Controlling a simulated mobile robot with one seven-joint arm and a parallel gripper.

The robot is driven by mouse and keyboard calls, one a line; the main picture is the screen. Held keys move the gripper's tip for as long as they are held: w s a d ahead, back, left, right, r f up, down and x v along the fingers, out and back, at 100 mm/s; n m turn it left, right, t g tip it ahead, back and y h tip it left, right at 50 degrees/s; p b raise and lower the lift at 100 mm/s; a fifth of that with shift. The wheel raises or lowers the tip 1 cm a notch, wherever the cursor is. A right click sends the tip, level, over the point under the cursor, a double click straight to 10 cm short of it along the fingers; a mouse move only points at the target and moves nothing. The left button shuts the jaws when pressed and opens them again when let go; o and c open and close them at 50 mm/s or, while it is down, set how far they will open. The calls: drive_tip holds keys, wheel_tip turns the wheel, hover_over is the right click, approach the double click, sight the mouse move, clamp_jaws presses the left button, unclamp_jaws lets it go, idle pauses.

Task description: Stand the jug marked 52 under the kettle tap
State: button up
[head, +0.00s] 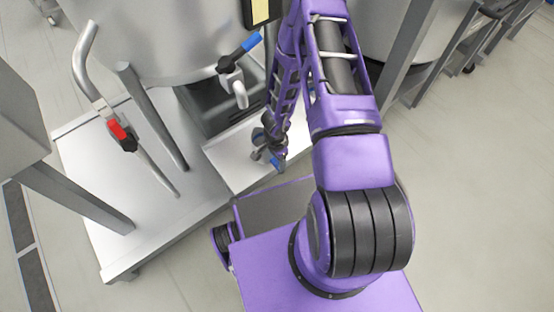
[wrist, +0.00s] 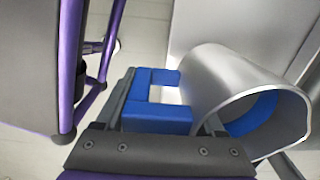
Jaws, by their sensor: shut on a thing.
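The kettle (head: 165,35) is a large steel vessel at the upper left of the head view. Its tap (head: 232,78) has a blue lever and a spout pointing down over a dark recessed tray. My gripper (head: 267,157) is low over the steel platform, right of and below the tap in the picture, partly behind my arm. No number shows. The jug cannot be made out in the head view.
A steel platform (head: 110,195) extends below the kettle. A kettle leg (head: 150,115) and a bent pipe with a red-marked handle (head: 122,135) stand at the left. Another vessel (head: 395,30) on a frame is behind my arm. The floor at the right is clear.

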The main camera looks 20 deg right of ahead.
sight(260, 146)
drive_tip(key=shift+w+a+f+b, duration=0.2)
drive_tip(key=shift+w+b, duration=0.1)
drive_tip(key=shift+w, duration=0.2)
drive_tip(key=shift+w+a+f+b, duration=0.15)
drive_tip(key=shift+w+b, duration=0.15)
drive_tip(key=shift+w, duration=0.2)
drive_tip(key=shift+w+r+p, duration=0.15)
drive_tip(key=shift+w+p, duration=0.05)
drive_tip(key=shift+p, duration=0.1)
drive_tip(key=shift+w+a+f, duration=0.2)
drive_tip(key=shift+w+a, duration=0.05)
drive_tip(key=shift+w, duration=0.45)
drive_tip(key=shift+w+a+f+p, duration=0.1)
drive_tip(key=shift+w+a+f, duration=0.15)
drive_tip(key=shift+w, duration=0.45)
drive_tip(key=shift+w+a+f+p, duration=0.1)
drive_tip(key=shift+w+a+f, duration=0.1)
drive_tip(key=shift+w, duration=0.45)
drive_tip(key=shift+w+a+f+p, duration=0.1)
drive_tip(key=shift+w+a+f, duration=0.15)
drive_tip(key=shift+w, duration=0.45)
drive_tip(key=shift+w+a+f+b, duration=0.1)
drive_tip(key=shift+w+a+b, duration=0.2)
drive_tip(key=shift+w, duration=0.45)
drive_tip(key=shift+f, duration=0.4)
drive_tip(key=o, duration=1.5)
